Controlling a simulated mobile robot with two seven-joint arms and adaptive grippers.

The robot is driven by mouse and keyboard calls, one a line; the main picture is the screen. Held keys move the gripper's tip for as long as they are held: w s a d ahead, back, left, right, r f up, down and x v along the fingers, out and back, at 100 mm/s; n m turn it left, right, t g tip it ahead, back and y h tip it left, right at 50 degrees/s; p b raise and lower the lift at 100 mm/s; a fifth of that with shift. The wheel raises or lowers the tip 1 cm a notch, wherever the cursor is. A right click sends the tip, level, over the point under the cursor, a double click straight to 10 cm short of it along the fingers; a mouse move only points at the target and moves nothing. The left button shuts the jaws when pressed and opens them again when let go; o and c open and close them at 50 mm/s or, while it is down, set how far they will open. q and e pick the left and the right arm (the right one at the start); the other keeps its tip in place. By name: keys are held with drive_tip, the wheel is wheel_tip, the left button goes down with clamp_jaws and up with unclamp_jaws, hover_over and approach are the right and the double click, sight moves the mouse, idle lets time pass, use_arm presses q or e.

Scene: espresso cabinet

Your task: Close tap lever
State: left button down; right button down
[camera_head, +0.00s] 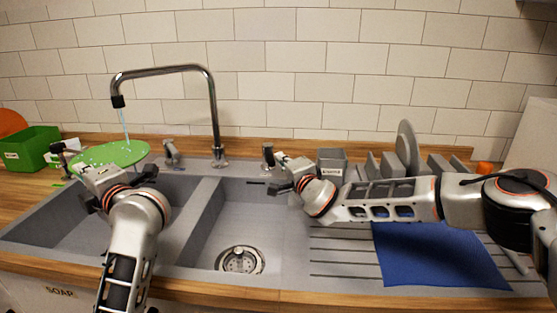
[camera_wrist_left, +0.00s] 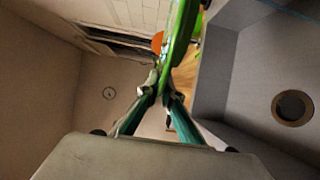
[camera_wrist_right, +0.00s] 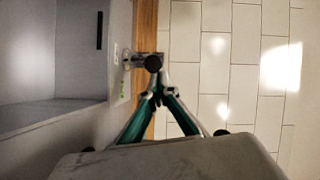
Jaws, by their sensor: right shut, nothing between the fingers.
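The chrome tap (camera_head: 213,110) arches over the sink, and a thin stream of water (camera_head: 124,125) runs from its spout. The right tap lever (camera_head: 268,156), with a black end, stands right of the tap base. My right gripper (camera_head: 281,159) is shut and empty close beside this lever. In the right wrist view the lever's round black end (camera_wrist_right: 153,62) is just beyond my fingertips (camera_wrist_right: 156,86); I cannot tell if they touch. The left lever (camera_head: 170,153) stands left of the tap. My left gripper (camera_head: 78,167) is shut on a green plate (camera_head: 113,154), also in the left wrist view (camera_wrist_left: 178,45), under the water.
The double sink has a divider (camera_head: 190,212) and a drain (camera_head: 240,261) in the right basin. A green box (camera_head: 30,150) is at the left. A grey utensil holder (camera_head: 331,163), a dish rack with plates (camera_head: 405,150) and a blue mat (camera_head: 440,258) are at the right.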

sight(273, 161)
drive_tip(key=a, duration=0.1)
drive_tip(key=s+a, duration=0.1)
drive_tip(key=shift+a, duration=0.3)
use_arm(q)
drive_tip(key=shift+d+r, duration=0.1)
use_arm(e)
drive_tip(key=shift+a, duration=0.1)
drive_tip(key=shift+r, duration=0.1)
drive_tip(key=shift+d, duration=0.4)
use_arm(q)
drive_tip(key=shift+a, duration=0.2)
drive_tip(key=shift+d, duration=0.1)
use_arm(e)
drive_tip(key=v, duration=1.1)
drive_tip(key=shift+d+r, duration=0.35)
drive_tip(key=shift+d, duration=0.1)
drive_tip(key=shift+w, duration=0.1)
